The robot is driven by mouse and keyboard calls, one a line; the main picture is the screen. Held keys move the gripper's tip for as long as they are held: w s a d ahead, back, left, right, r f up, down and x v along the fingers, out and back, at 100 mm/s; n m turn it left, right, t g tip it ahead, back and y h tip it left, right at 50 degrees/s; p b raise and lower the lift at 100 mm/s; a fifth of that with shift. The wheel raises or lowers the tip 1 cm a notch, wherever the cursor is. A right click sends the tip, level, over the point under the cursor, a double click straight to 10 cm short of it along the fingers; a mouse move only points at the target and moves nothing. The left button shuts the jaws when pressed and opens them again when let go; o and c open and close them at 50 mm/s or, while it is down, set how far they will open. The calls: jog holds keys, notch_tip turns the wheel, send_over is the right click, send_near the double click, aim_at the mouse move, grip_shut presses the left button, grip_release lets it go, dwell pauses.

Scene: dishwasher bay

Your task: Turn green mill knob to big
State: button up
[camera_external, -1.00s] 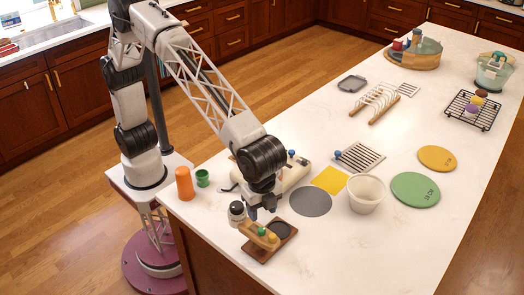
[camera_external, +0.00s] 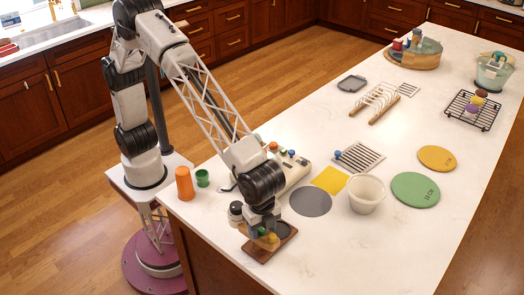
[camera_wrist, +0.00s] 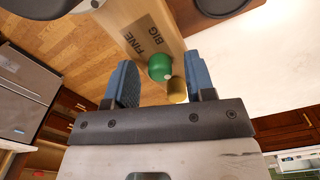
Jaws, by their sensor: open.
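The mill is a pale wooden block with a green knob (camera_wrist: 159,67) on its side and a brass-yellow knob (camera_wrist: 178,90) beside it. A dark label (camera_wrist: 153,37) on the wood reads FINE and BIG, just beyond the green knob in the wrist view. My gripper (camera_wrist: 158,74) is open, with one blue finger on each side of the green knob; I cannot tell whether either finger touches it. In the external view my gripper (camera_external: 262,221) is low over the mill and partly hides it; the yellow knob (camera_external: 272,238) shows there.
The mill sits on a brown wooden tray (camera_external: 257,252) near the counter's edge. A dark-lidded jar (camera_external: 236,212) stands close to my gripper's left. A grey disc (camera_external: 310,202) and a white tub (camera_external: 366,194) lie to the right. An orange cup (camera_external: 184,184) stands further left.

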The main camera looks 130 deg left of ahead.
jog(key=shift+c, duration=0.2)
grip_shut()
jog(key=shift+n, duration=0.4)
jog(key=n, duration=0.3)
jog(key=shift+n, duration=1.8)
jog(key=shift+o, duration=0.2)
grip_release()
